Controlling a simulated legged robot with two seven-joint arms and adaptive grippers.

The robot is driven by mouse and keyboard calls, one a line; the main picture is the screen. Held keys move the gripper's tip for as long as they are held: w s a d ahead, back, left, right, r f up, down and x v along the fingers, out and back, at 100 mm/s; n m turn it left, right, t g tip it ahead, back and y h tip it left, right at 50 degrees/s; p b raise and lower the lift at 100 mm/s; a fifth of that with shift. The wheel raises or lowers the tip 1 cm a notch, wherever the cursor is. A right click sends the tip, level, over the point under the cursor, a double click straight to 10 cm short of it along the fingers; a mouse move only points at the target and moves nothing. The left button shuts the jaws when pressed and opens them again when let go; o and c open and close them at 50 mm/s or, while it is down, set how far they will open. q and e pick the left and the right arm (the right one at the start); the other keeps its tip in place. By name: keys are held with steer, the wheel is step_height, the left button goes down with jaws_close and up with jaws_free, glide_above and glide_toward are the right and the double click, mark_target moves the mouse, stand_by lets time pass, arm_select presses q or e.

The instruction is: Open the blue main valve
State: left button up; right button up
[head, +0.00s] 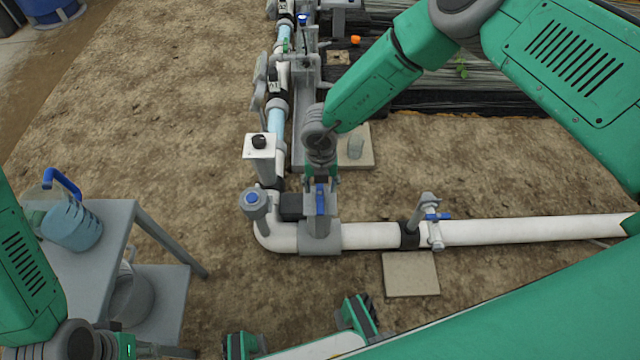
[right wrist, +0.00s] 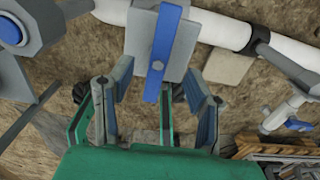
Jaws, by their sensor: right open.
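The blue main valve shows as a blue lever handle (head: 320,200) on a grey valve body (head: 320,237) on the white pipe. The handle stands across the pipe's run. My right gripper (head: 320,181) is above and behind it in the head view, pointing down at it. In the right wrist view, the blue handle (right wrist: 160,52) lies between the spread fingers of my right gripper (right wrist: 160,78), with a gap on both sides. My left gripper (head: 165,351) is only partly in view at the bottom left, and its fingers are unclear.
A blue-capped fitting (head: 254,201) and a white box with a black knob (head: 259,145) stand left of the valve. A smaller blue-handled tap (head: 437,217) is to the right. A grey table (head: 118,225) holds a jug (head: 72,222). Bare soil lies around.

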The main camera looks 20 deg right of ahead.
mark_target(316, 197)
steer(key=shift+a+f, duration=0.15)
steer(key=shift+f, duration=0.15)
steer(key=shift+a+f+b, duration=0.2)
steer(key=shift+f+b, duration=0.5)
steer(key=shift+d+f+b, duration=0.1)
steer(key=shift+f+b, duration=0.45)
steer(key=shift+f, duration=0.6)
steer(key=shift+c, duration=0.8)
steer(key=shift+r, duration=0.1)
jaws_close()
steer(key=n, duration=0.4)
steer(key=shift+a, duration=0.2)
steer(key=n, duration=0.9)
steer(key=shift+a+n, duration=0.15)
steer(key=shift+n, duration=0.25)
steer(key=n, duration=0.5)
steer(key=shift+n, duration=0.4)
